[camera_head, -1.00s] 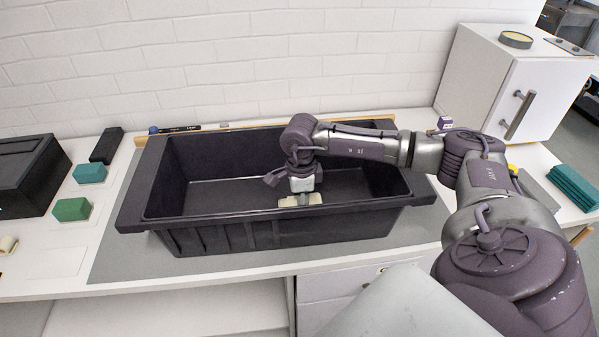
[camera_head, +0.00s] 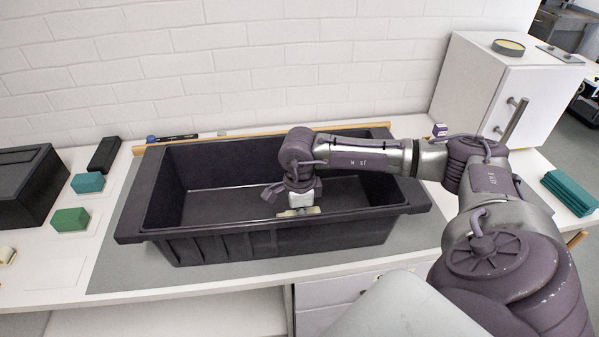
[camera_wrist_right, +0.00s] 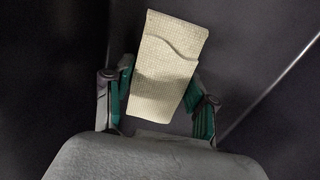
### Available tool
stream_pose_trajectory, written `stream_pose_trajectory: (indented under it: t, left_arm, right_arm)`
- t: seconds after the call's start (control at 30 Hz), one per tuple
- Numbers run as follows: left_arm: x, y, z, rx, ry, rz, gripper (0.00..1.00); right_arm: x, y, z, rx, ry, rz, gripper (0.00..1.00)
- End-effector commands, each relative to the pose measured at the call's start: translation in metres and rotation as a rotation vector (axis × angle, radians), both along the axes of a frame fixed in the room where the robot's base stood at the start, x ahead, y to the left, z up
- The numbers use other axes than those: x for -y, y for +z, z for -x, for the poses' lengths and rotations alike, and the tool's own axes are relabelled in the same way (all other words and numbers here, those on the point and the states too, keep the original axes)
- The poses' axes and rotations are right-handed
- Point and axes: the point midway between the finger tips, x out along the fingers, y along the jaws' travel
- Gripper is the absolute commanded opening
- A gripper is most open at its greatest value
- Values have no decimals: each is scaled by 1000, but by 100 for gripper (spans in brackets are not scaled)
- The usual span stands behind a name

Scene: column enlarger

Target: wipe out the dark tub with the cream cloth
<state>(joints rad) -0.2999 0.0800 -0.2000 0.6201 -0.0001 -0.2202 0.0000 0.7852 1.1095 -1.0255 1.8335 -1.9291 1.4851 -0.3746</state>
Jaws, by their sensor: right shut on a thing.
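The dark tub (camera_head: 170,240) sits on a grey mat on the counter. It is open at the top, and its floor shows on the left side. My right arm reaches in from the right. The right gripper (camera_head: 300,207) is down inside the tub near its front wall. In the right wrist view the right gripper (camera_wrist_right: 160,100) is shut on the cream cloth (camera_wrist_right: 168,62), which is folded and textured between the green-padded fingers. In the head view only a sliver of the cloth (camera_head: 308,212) shows above the front rim. My left gripper is not in view.
A black box (camera_head: 30,185), a teal block (camera_head: 88,182), a green block (camera_head: 70,219) and a black block (camera_head: 104,155) lie to the left. A white cabinet (camera_head: 470,90) stands at the back right. Teal cloths (camera_head: 569,192) lie on the right.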

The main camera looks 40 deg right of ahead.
Motion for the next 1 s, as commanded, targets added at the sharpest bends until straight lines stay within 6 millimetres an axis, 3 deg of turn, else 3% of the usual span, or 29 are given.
stream_pose_trajectory:
  t: [0.6,1.0]
  left_arm:
    - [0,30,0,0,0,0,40]
    - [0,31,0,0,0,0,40]
  right_arm:
    - [0,53,-1,3,-1,-1,28]
    - [0,57,-1,2,-1,0,28]
